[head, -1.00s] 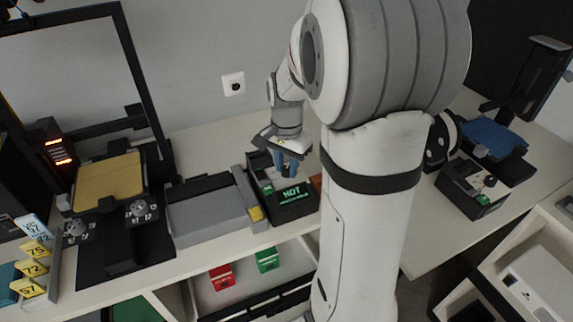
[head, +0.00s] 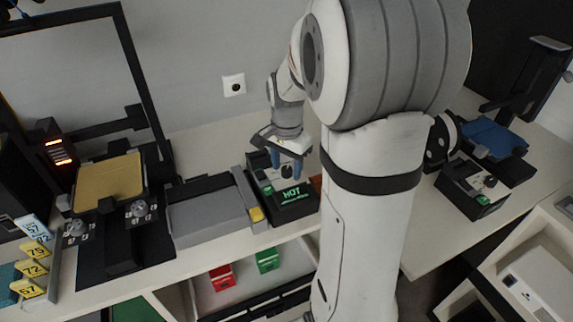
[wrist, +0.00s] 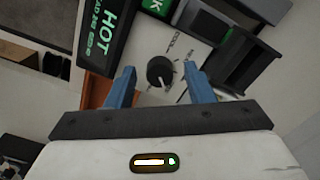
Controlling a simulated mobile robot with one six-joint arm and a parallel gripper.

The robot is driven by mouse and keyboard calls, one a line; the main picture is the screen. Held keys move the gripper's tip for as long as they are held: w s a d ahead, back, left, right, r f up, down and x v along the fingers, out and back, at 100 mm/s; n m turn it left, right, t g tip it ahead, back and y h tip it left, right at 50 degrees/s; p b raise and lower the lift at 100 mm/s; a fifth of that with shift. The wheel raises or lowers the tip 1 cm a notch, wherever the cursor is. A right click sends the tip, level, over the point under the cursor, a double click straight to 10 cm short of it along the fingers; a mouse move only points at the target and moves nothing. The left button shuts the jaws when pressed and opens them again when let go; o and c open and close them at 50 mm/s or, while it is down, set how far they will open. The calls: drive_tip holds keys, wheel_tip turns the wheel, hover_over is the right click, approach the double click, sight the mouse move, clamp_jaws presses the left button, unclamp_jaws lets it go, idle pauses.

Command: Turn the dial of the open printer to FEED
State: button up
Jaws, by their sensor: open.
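The open printer (head: 293,214) is a black unit with a lit green "HOT" sign, which also shows in the wrist view (wrist: 108,38). Its black round dial (wrist: 160,71) sits on a pale panel with small printed labels. One label looks like "COOL"; the others are too small to read. A light mark on the dial faces the lower edge of the wrist view. My gripper (wrist: 158,82) is open, with one blue finger on each side of the dial in that view. In the head view my gripper (head: 286,166) is over the printer. I cannot tell whether the fingers touch the dial.
A grey unit with a yellow corner (head: 205,213) stands close left of the printer. A machine with a tan plate (head: 108,181) and two knobs is farther left. A similar black unit (head: 470,190) stands on the right bench. The wall with a socket (head: 233,85) is behind.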

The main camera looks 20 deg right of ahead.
sight(286, 169)
drive_tip(key=shift+r, duration=0.1)
wheel_tip(286, 169, up, 8)
drive_tip(key=shift+f, duration=0.15)
idle(0.7)
drive_tip(key=s+a+f+n+t, duration=0.1)
drive_tip(key=s+a+n, duration=0.3)
drive_tip(key=s+n, duration=0.2)
drive_tip(key=s+a+f+n+t, duration=0.1)
drive_tip(key=s+a+n, duration=0.4)
drive_tip(key=s, duration=0.4)
drive_tip(key=shift+s+n+t, duration=0.2)
drive_tip(key=shift+n+t, duration=0.1)
drive_tip(key=shift+n, duration=0.2)
